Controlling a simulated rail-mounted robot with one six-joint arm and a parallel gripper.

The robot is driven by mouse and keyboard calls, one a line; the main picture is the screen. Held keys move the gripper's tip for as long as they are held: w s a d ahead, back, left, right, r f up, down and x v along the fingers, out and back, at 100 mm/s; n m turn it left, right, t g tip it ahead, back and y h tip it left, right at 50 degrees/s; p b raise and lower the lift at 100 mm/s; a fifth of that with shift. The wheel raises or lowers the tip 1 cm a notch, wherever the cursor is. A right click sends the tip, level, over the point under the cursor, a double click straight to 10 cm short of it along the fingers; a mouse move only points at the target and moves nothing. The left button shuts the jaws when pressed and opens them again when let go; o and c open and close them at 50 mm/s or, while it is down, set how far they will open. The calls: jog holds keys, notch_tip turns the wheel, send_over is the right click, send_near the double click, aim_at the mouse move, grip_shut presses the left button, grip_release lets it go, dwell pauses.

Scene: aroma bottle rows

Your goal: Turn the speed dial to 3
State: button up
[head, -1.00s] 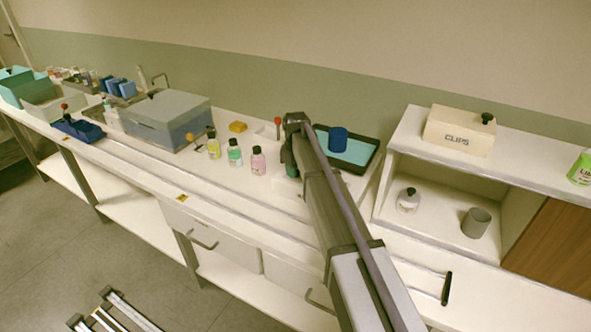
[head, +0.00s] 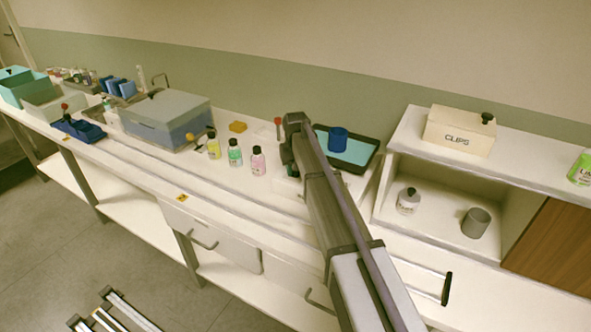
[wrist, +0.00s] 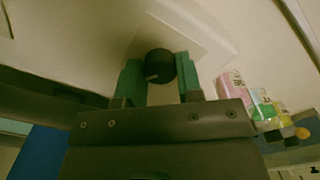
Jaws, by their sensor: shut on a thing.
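The speed dial (wrist: 160,66) is a round black knob with a pale pointer mark, seen in the wrist view. It sits on a white housing (wrist: 190,32). My gripper (wrist: 159,76) has its two green fingers on either side of the knob and is shut on it. The pointer mark lies toward the lower left of the knob's face. I cannot read any numbers around the dial. In the head view my arm hides the dial and most of the housing (head: 284,186).
Pink (head: 258,161), green (head: 235,152) and yellow (head: 213,146) bottles stand left of my gripper. Behind it is a black tray (head: 371,148) with a blue cup (head: 338,140). An open shelf unit (head: 440,222) stands to the right. The bench front left of my arm is clear.

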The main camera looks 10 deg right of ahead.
jog(key=shift+m, duration=0.8)
jog(key=o, duration=0.9)
notch_tip(320, 180, up, 11)
jog(key=p, duration=1)
jog(key=shift+f+p, duration=0.15)
jog(key=shift+p, duration=0.25)
